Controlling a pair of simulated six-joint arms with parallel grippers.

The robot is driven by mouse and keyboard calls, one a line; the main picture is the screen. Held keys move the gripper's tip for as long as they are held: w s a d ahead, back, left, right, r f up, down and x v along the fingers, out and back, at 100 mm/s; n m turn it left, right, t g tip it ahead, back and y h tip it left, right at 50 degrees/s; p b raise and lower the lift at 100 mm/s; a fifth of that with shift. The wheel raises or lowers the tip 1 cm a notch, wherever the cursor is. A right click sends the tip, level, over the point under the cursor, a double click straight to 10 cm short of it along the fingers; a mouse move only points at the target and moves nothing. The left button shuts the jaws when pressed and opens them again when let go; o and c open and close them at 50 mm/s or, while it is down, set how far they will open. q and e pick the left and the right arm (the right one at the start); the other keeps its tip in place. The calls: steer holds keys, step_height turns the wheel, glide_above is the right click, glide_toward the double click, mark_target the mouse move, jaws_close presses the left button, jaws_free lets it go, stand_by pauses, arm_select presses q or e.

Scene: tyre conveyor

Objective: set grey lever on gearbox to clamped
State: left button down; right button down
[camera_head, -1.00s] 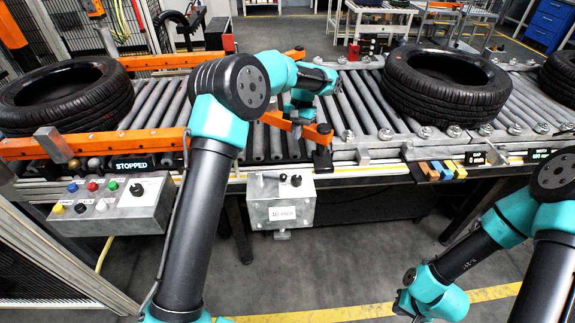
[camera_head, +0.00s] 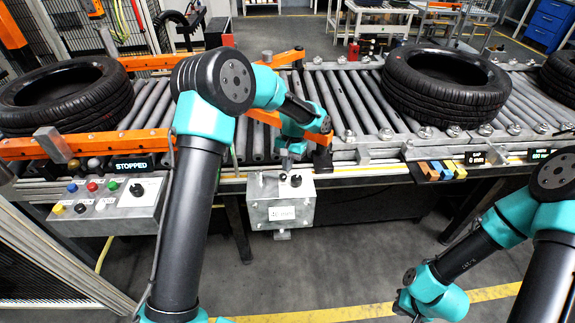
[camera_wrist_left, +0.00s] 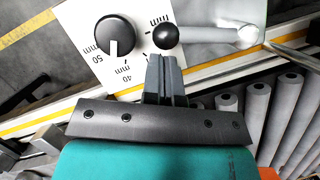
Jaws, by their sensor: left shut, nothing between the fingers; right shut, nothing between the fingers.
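The gearbox (camera_head: 280,212) is a grey metal box with a 40 mm label, fixed at the front edge of the conveyor. In the left wrist view its lever (camera_wrist_left: 208,36) is a light grey bar running from a pale pivot at the right to a black ball knob (camera_wrist_left: 166,36). A black dial (camera_wrist_left: 114,36) with a white pointer sits beside the knob. My left gripper (camera_head: 284,168) is just above the gearbox. Its shut, empty fingers (camera_wrist_left: 163,64) are right by the knob; I cannot tell whether they touch it. In the head view the gripper hides the lever.
Tyres lie on the roller conveyor at left (camera_head: 68,100) and right (camera_head: 445,88). A button box (camera_head: 118,205) stands left of the gearbox, under a STOPPED display (camera_head: 133,165). Orange guide rails (camera_head: 100,143) cross the rollers. Open floor lies in front.

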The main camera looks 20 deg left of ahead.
arm_select(q)
steer(key=shift+s, duration=0.2)
steer(key=shift+s+d+m+y, duration=0.25)
steer(key=shift+s+m, duration=0.3)
steer(key=shift+m, duration=0.2)
steer(key=shift+s+d+m+y, duration=0.1)
steer(key=shift+s+m+y, duration=0.15)
steer(key=shift+s+m, duration=0.4)
steer(key=shift+w, duration=0.1)
steer(key=shift+w, duration=0.5)
steer(key=w, duration=0.1)
steer(key=w+d, duration=0.1)
steer(key=w, duration=0.1)
steer(key=shift+w+r, duration=0.1)
steer(key=shift+r, duration=0.1)
steer(key=a+v, duration=0.1)
steer(key=v, duration=0.8)
steer(key=shift+d+r, duration=0.35)
steer(key=shift+r, duration=0.15)
